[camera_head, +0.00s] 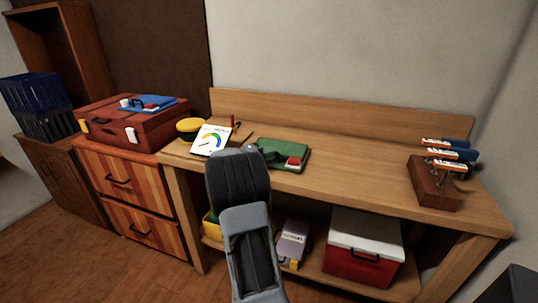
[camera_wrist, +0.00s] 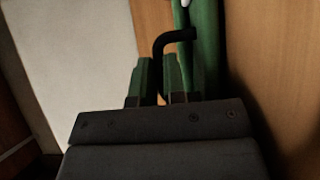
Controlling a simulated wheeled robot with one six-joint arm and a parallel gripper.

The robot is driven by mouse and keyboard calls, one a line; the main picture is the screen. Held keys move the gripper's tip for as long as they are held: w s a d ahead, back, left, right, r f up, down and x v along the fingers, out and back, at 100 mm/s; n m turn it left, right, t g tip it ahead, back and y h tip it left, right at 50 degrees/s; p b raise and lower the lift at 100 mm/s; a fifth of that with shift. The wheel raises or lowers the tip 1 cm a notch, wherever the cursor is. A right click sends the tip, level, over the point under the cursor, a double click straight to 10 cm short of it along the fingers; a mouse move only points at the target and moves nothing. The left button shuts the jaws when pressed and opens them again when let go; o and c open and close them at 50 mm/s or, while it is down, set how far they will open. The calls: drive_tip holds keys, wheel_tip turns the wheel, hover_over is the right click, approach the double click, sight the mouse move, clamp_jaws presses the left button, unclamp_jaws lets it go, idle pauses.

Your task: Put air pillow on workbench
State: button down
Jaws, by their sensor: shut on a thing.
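A flat green item (camera_head: 284,154) with a red and white part lies on the workbench top (camera_head: 350,185), just beyond my arm in the head view. I cannot tell for sure whether it is the air pillow; nothing else in view is clearly one. In the wrist view the green item (camera_wrist: 208,50) stretches away from my gripper (camera_wrist: 160,72). A bent black handle-like piece (camera_wrist: 176,37) runs between the green fingers beside it. My gripper is shut on this piece. In the head view my arm hides most of the gripper.
A white gauge card (camera_head: 211,139) and a yellow-black round item (camera_head: 190,127) lie left of the green item. A red cooler (camera_head: 362,268) fills part of the lower shelf. The bench's middle is clear.

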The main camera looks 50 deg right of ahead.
drive_tip(key=c, duration=1.2)
unclamp_jaws()
drive_tip(key=v, duration=1.2)
drive_tip(key=s+a+f+n+t+y, duration=0.1)
drive_tip(key=s+a+f+t+y, duration=0.1)
drive_tip(key=a, duration=0.8)
drive_tip(key=s+a+f+n+t+y, duration=0.1)
drive_tip(key=s+a+f+t+y, duration=0.1)
drive_tip(key=s+a+y, duration=0.4)
drive_tip(key=s+a+f+n+t+y, duration=0.1)
drive_tip(key=s+a+t+y, duration=0.3)
drive_tip(key=a+y, duration=0.5)
drive_tip(key=shift+s+a+f+t, duration=0.15)
drive_tip(key=shift+a+f, duration=0.15)
drive_tip(key=shift+a, duration=0.85)
drive_tip(key=shift+s+a+f+t, duration=0.1)
drive_tip(key=shift+a+f, duration=0.2)
drive_tip(key=shift+a, duration=0.85)
drive_tip(key=shift+s+a+f+t, duration=0.15)
drive_tip(key=shift+a+f, duration=0.15)
drive_tip(key=shift+a, duration=0.85)
